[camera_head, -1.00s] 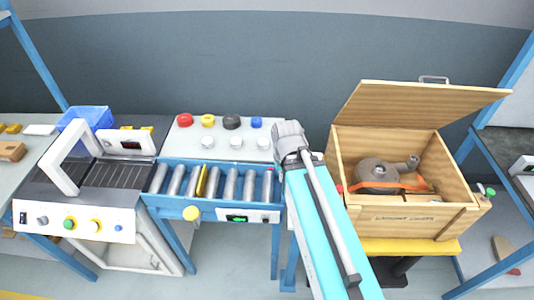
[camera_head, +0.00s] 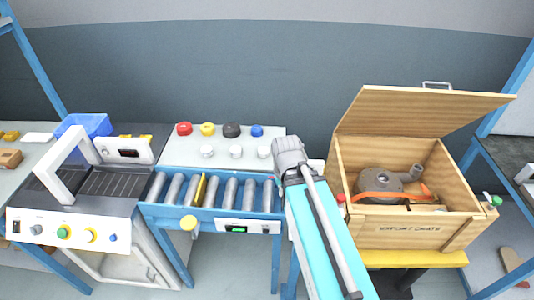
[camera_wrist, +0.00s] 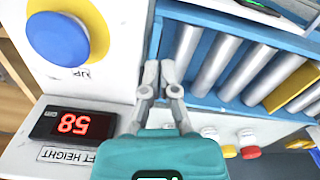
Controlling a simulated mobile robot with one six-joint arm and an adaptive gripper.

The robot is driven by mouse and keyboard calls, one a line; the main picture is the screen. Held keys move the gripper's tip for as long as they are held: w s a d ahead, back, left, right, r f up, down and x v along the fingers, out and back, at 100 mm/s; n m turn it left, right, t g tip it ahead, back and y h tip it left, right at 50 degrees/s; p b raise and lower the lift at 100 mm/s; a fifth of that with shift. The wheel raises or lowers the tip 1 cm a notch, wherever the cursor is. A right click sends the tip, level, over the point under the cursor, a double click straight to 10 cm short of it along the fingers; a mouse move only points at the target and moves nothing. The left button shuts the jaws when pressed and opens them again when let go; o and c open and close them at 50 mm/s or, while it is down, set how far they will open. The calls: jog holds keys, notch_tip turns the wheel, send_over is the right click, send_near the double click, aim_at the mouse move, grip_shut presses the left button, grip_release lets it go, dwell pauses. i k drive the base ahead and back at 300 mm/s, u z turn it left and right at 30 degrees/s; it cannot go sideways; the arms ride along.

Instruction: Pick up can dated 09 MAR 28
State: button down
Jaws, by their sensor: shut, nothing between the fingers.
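No can with a readable date shows in either view, so I cannot tell where the can dated 09 MAR 28 is. My gripper (camera_wrist: 159,70) shows in the wrist view with its two grey fingers together and nothing between them. It is over the gap between a white control panel (camera_wrist: 108,88) and the blue roller conveyor (camera_wrist: 210,98). In the head view the arm's far end hides the gripper.
The conveyor (camera_head: 235,212) has a yellow bar among its rollers. Behind it, a white panel (camera_head: 170,154) carries coloured and white round pieces. An open wooden crate (camera_head: 460,233) at right holds a grey blower (camera_head: 390,182). A blue bin (camera_head: 98,124) stands at left.

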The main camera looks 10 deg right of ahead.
aim_at(263, 152)
jog(key=k, duration=0.95)
